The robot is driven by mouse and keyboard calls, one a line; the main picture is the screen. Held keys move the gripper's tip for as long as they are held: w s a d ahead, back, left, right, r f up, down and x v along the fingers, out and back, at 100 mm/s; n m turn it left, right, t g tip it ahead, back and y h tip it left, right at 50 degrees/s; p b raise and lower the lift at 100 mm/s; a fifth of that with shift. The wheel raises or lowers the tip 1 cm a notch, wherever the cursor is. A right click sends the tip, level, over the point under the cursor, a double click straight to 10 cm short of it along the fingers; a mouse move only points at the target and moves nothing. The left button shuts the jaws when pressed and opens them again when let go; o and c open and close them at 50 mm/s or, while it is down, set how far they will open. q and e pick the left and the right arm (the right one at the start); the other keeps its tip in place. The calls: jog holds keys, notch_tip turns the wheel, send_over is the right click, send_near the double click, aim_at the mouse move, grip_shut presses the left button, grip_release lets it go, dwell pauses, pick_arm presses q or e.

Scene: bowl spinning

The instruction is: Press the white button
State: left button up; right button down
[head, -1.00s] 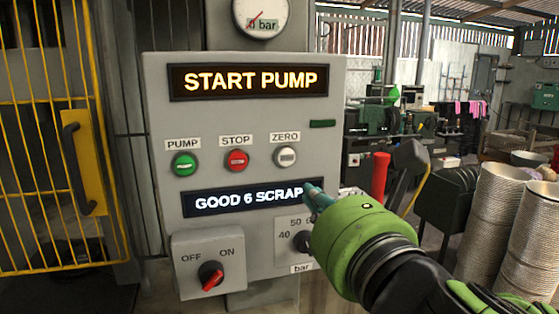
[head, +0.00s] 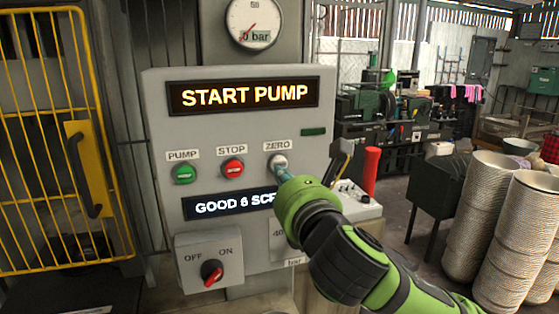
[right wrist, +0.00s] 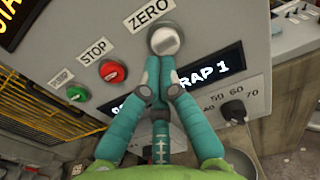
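The white button (head: 277,161) sits under the ZERO label on the grey control panel (head: 225,137), right of the red STOP button (head: 232,169) and the green PUMP button (head: 183,173). My right gripper (head: 281,174) has its teal fingertips just below the white button and in front of the panel. In the right wrist view the white button (right wrist: 165,41) shows just beyond the fingertips (right wrist: 160,67), which are together with nothing between them. I cannot tell whether they touch the button. My left gripper is not in view.
An OFF/ON switch box (head: 209,262) is on the panel's lower left. A red cylinder (head: 371,172) and a lever stand right of the panel. Stacked bowls (head: 490,215) stand at the right. A yellow cage door (head: 55,140) is at the left.

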aim_at(279, 164)
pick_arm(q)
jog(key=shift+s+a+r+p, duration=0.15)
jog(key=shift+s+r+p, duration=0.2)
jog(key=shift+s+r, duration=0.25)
pick_arm(e)
jog(key=shift+x, duration=1.15)
